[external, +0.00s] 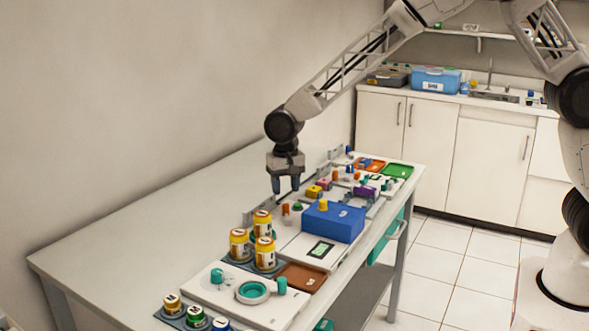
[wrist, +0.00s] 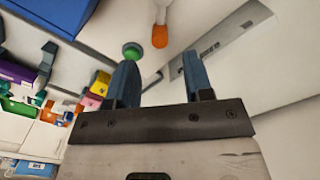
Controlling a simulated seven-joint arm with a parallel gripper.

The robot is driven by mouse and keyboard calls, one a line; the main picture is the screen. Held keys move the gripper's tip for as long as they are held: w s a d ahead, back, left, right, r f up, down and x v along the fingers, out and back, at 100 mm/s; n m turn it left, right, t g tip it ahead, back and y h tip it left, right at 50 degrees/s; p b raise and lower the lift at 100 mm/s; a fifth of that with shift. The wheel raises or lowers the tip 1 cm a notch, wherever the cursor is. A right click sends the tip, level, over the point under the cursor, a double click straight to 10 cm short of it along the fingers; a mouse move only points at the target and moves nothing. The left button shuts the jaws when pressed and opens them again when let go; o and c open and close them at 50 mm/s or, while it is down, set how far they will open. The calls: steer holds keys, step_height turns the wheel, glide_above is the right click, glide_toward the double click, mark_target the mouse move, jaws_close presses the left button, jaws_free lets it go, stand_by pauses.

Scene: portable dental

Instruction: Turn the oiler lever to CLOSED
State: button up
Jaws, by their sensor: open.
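An orange-tipped lever (wrist: 160,36) on a pale stem shows at the top middle of the wrist view, beside a round green button (wrist: 133,50). It looks like the oiler lever, but I can read no OPEN or CLOSED marks. In the external view the orange piece (external: 286,209) stands left of the blue box, with the green button (external: 297,206) next to it. My gripper (external: 285,185) points down above and slightly behind them, open and empty. In the wrist view its blue fingers (wrist: 158,65) are spread, and the lever lies beyond the gap, apparently untouched.
A blue box (external: 335,222) on a white unit stands just right of the lever. Several yellow jars (external: 239,245) stand in front. Small coloured parts (external: 325,184) and a green tray (external: 396,171) lie farther back. The table's left side (external: 150,235) is clear.

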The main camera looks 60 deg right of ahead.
mark_target(285, 205)
steer(key=shift+f, duration=3.35)
steer(key=shift+c, duration=0.2)
jaws_close()
steer(key=shift+w+a+n, duration=0.1)
steer(key=shift+n, duration=0.3)
steer(key=n, duration=0.2)
steer(key=w+a+n, duration=0.1)
steer(key=n, duration=0.2)
steer(key=shift+a, duration=0.2)
steer(key=shift+w+a+n, duration=0.1)
steer(key=shift+a+n, duration=0.3)
steer(key=shift+n, duration=0.7)
steer(key=shift+w+a+n, duration=0.1)
steer(key=shift+a+n, duration=0.25)
steer(key=shift+n, duration=0.75)
